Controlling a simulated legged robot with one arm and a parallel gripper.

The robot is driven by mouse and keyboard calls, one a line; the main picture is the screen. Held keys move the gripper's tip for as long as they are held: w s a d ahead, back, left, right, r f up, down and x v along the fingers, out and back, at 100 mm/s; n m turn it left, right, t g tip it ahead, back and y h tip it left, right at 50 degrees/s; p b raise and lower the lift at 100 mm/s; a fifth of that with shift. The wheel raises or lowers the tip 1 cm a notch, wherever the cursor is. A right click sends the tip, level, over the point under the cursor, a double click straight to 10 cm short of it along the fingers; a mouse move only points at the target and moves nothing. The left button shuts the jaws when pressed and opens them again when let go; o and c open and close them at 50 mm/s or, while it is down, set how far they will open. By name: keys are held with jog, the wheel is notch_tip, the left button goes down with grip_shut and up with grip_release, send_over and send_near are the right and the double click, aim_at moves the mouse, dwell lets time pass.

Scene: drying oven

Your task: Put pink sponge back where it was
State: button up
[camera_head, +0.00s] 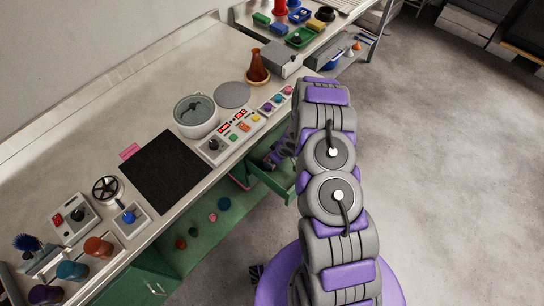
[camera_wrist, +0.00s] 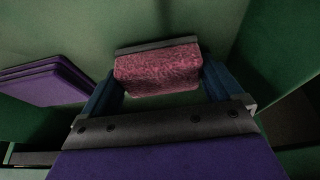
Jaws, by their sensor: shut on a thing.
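The pink sponge (camera_wrist: 157,68) is between the two blue fingers of my gripper (camera_wrist: 158,80) in the wrist view. My gripper is shut on it. A grey strip lies along the sponge's far edge. Green surfaces surround the sponge, and I cannot tell whether it touches the one behind it. In the head view, my arm reaches down to an open green drawer (camera_head: 277,180) under the bench front. The sponge cannot be made out clearly there, and my gripper is mostly hidden by the drawer and bench edge.
The bench top (camera_head: 120,90) holds a black mat (camera_head: 165,172), a white pot (camera_head: 196,116), a control panel (camera_head: 238,132) and a brown flask (camera_head: 257,68). Green cabinet fronts with coloured knobs lie below the edge. The floor (camera_head: 430,150) at right is clear.

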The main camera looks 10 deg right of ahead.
jog(key=shift+w+a, duration=0.4)
jog(key=shift+w, duration=0.25)
jog(key=shift+w+a+f, duration=0.15)
jog(key=shift+a, duration=0.05)
jog(key=shift+f, duration=0.5)
jog(key=o, duration=0.7)
jog(key=shift+c, duration=0.2)
jog(key=p+v, duration=0.2)
jog(key=v, duration=1)
